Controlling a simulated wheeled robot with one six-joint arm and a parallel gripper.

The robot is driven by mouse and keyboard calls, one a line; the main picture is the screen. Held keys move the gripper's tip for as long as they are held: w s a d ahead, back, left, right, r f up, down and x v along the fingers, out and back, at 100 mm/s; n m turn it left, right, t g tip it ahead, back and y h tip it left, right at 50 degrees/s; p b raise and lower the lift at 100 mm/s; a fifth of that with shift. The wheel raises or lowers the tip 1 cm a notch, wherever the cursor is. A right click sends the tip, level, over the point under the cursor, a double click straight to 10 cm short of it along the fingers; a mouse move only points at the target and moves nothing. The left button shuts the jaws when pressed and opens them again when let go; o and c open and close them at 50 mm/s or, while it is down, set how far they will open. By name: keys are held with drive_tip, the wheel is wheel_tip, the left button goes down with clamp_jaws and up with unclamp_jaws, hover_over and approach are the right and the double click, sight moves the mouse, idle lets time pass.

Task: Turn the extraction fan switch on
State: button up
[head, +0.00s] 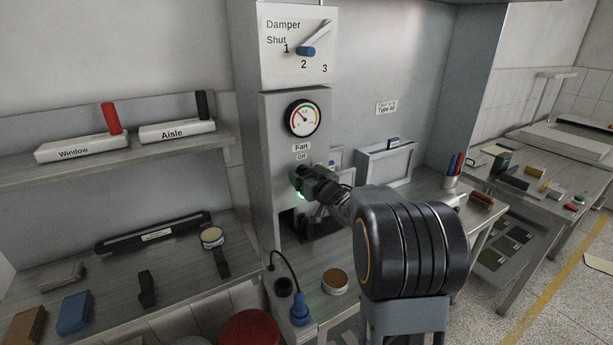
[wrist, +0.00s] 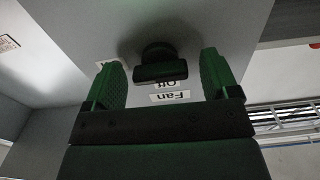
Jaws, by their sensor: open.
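The fan switch is a black knob (wrist: 160,64) with a round base and a bar handle on the grey panel (head: 268,140). In the wrist view it sits between the two fingers of my gripper (wrist: 162,70), which are open, one on each side, with gaps visible. The bar lies roughly crosswise in that view. "Fan" (wrist: 170,97) and "Off" labels appear upside down beside it; another label is partly hidden by the left finger. In the head view my gripper (head: 302,182) is just below the "Fan" label (head: 301,147) and hides the knob.
A round gauge (head: 303,118) is above the switch, and the damper plate with its blue-tipped lever (head: 308,50) is higher up. A blue plug with a cable (head: 299,308) and a round tin (head: 335,281) stand on the bench below. A shelf (head: 110,160) is at left.

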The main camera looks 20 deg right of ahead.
drive_tip(key=s+d+b, duration=0.1)
drive_tip(key=s+b, duration=0.1)
drive_tip(key=s, duration=1.1)
drive_tip(key=shift+s+d+b, duration=0.25)
drive_tip(key=shift+s+b, duration=0.1)
drive_tip(key=s+d+f+m+g+h, duration=0.3)
drive_tip(key=d+f+g+h, duration=0.2)
drive_tip(key=d+f+h, duration=0.25)
drive_tip(key=s+a+f+m+g, duration=0.2)
drive_tip(key=s+f+g, duration=0.1)
drive_tip(key=s+g, duration=0.2)
drive_tip(key=s+a+n+g+y, duration=0.1)
drive_tip(key=s+a, duration=0.3)
drive_tip(key=a, duration=0.5)
drive_tip(key=s+a+n+g+y, duration=0.2)
drive_tip(key=s+a+y, duration=0.2)
drive_tip(key=a, duration=0.6)
drive_tip(key=shift+s+a+n, duration=0.2)
drive_tip(key=shift+s+n, duration=0.2)
